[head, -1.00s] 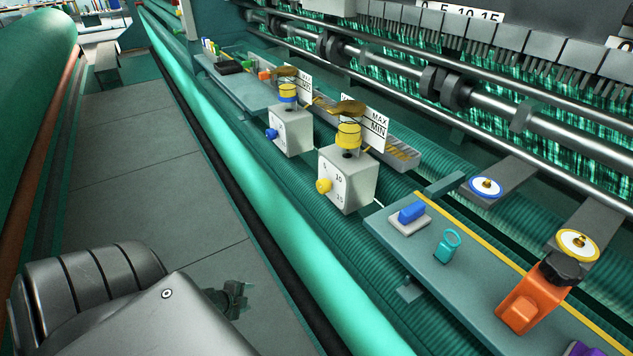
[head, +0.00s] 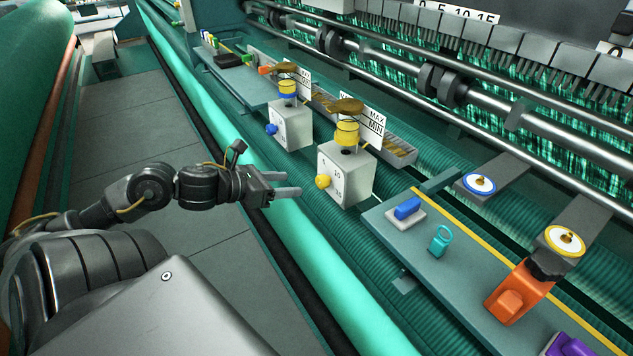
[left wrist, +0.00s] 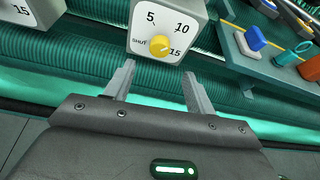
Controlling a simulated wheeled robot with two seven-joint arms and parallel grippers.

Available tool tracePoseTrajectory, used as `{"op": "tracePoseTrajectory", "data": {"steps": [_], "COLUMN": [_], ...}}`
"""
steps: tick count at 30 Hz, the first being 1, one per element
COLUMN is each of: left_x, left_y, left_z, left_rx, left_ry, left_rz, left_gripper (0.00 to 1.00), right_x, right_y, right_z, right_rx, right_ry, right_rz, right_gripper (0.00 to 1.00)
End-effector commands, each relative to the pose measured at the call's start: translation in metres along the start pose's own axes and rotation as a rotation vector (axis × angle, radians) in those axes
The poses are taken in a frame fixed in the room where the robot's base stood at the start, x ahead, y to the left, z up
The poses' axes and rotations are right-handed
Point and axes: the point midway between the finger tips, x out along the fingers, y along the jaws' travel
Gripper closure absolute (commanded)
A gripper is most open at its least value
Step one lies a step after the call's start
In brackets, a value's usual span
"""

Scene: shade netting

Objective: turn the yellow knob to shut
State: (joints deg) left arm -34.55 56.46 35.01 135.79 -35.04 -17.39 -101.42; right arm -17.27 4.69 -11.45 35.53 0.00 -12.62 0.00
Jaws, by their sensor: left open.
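The yellow knob (head: 323,181) sits on the front face of a white box (head: 344,176), with a yellow cup-like top above it. In the left wrist view the knob (left wrist: 160,47) is on a dial face marked 5, 10, 15 and SHUT. Which mark the knob points to is hard to tell. My left gripper (head: 297,190) is open and empty, a short way left of the knob in the head view. In the left wrist view its two fingers (left wrist: 158,85) stand apart just below the knob, not touching it. My right gripper is not in view.
A similar white box with a blue knob (head: 271,129) stands to the left. A shelf (head: 440,272) at the right carries a blue block (head: 407,207), a teal ring piece (head: 440,240) and an orange clamp (head: 512,298). A long green roll (head: 330,275) runs in front.

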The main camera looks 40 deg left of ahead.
Motion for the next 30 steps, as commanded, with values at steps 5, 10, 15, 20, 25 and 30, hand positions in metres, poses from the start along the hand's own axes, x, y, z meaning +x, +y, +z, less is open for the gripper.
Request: {"op": "tracePoseTrajectory", "data": {"steps": [5,10,15,20,25,30], "left_x": [0.024,0.050,0.072,0.088,0.096,0.097], "left_y": [0.001,0.001,0.000,0.001,0.001,0.001], "left_z": [0.003,0.004,0.003,0.002,0.000,0.000], "left_rx": [-0.003,-0.004,-0.004,-0.006,-0.002,-0.002], "left_ry": [-0.003,-0.003,-0.001,-0.001,0.001,0.001], "left_rz": [0.002,0.003,0.001,0.003,0.002,0.002], "left_gripper": [0.45,0.45,0.45,0.45,0.45,0.45], "right_x": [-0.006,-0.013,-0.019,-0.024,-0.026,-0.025], "right_y": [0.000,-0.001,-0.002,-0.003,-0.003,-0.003], "right_z": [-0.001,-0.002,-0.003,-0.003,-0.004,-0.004], "right_rx": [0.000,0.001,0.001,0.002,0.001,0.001], "right_ry": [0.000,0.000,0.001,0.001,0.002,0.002], "right_rz": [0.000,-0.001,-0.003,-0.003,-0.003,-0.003], "right_gripper": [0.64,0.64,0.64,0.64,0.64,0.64]}}
